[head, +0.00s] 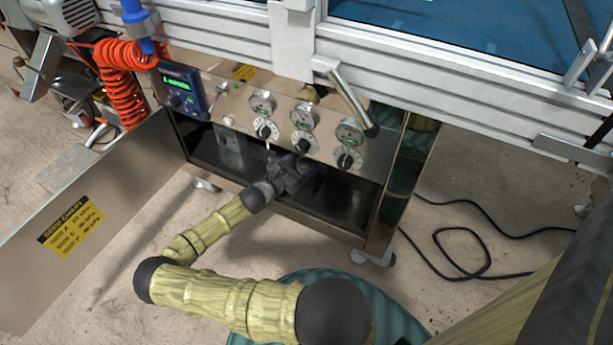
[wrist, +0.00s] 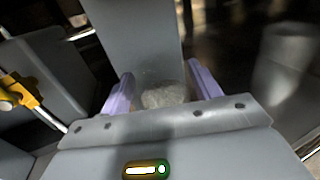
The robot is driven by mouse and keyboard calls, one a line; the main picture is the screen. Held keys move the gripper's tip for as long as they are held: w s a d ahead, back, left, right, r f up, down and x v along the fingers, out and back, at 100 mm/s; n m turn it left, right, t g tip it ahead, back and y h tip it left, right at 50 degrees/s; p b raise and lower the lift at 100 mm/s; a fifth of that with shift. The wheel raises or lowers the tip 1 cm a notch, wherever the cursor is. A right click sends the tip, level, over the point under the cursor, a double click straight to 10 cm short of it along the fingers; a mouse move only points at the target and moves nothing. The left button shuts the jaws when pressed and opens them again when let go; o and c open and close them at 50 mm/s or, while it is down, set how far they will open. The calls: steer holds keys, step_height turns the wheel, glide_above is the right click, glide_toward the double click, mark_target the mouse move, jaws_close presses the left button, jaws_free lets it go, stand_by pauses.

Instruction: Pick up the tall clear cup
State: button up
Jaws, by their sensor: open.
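My gripper (head: 300,170) reaches into the dark open bay under the gauge panel in the head view. In the wrist view its two purple fingers (wrist: 162,88) are apart. A small, blurred whitish, see-through shape (wrist: 163,96) shows between the fingers; its contact with them cannot be told. A pale, translucent upright cylinder (wrist: 286,62) shows blurred at the right of the wrist view, outside the fingers. I cannot tell which of these is the tall clear cup, or whether one is a reflection. No cup is clear in the head view, where my wrist covers part of the bay.
The panel with gauges and knobs (head: 303,118) overhangs the bay (head: 335,195). A grey box (head: 230,146) stands in the bay's left part. An open metal door (head: 100,205) with a yellow label is at left. A black cable (head: 470,262) lies on the floor at right.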

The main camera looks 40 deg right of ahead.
steer(key=shift+d, duration=0.5)
steer(key=shift+c, duration=0.4)
steer(key=c, duration=0.9)
steer(key=shift+r, duration=0.1)
steer(key=a+r+p, duration=0.1)
steer(key=a+p, duration=0.2)
steer(key=a, duration=0.3)
steer(key=s+a+r+p, duration=0.1)
steer(key=a+p, duration=0.3)
steer(key=a, duration=0.2)
steer(key=a+r+p, duration=0.1)
steer(key=a+p, duration=0.3)
steer(key=a, duration=0.2)
steer(key=shift+s+r, duration=0.15)
steer(key=shift+r, duration=0.05)
